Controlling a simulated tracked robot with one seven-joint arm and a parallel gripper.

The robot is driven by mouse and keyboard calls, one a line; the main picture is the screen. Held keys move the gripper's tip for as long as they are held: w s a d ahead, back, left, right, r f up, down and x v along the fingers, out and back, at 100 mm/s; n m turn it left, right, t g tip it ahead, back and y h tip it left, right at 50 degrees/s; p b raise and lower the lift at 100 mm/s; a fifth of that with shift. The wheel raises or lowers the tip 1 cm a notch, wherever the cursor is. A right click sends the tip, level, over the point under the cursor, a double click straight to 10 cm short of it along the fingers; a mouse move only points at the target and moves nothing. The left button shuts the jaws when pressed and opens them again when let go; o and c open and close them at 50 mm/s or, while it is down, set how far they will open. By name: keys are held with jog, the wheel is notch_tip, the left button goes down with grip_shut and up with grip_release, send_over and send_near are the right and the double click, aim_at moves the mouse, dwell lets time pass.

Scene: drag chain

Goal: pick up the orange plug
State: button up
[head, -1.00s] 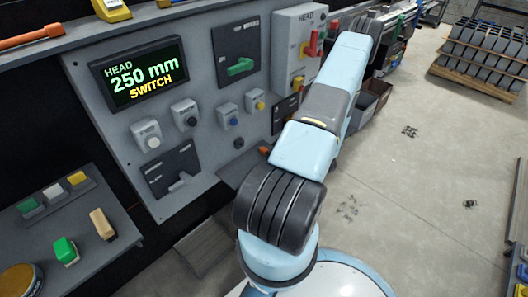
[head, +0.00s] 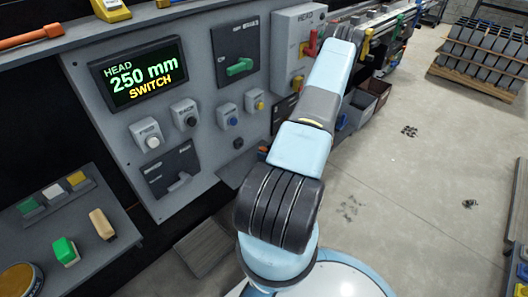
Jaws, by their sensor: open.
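My arm (head: 303,150) reaches up and away from me, along the right side of the grey control panel. Its far end stops near the red-handled box, and my gripper is hidden there; I cannot make out its fingers. I cannot clearly identify an orange plug. A small orange piece (head: 263,149) shows just left of my arm, low beside the panel, mostly hidden and too small to name.
The grey panel (head: 215,75) carries a display (head: 138,73) reading "HEAD 250 mm SWITCH", push buttons and a green switch (head: 239,67). An orange-handled bar (head: 30,37) lies on the top ledge. Bins (head: 368,100) stand behind my arm.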

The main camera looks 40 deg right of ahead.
grip_shut()
dwell(0.4)
jog(key=shift+r, duration=0.15)
jog(key=shift+r, duration=0.25)
notch_tip(320, 180, up, 2)
jog(key=shift+r, duration=0.1)
jog(key=s+a+r, duration=0.5)
jog(key=s+r, duration=0.5)
jog(key=s, duration=0.3)
jog(key=shift+a, duration=0.2)
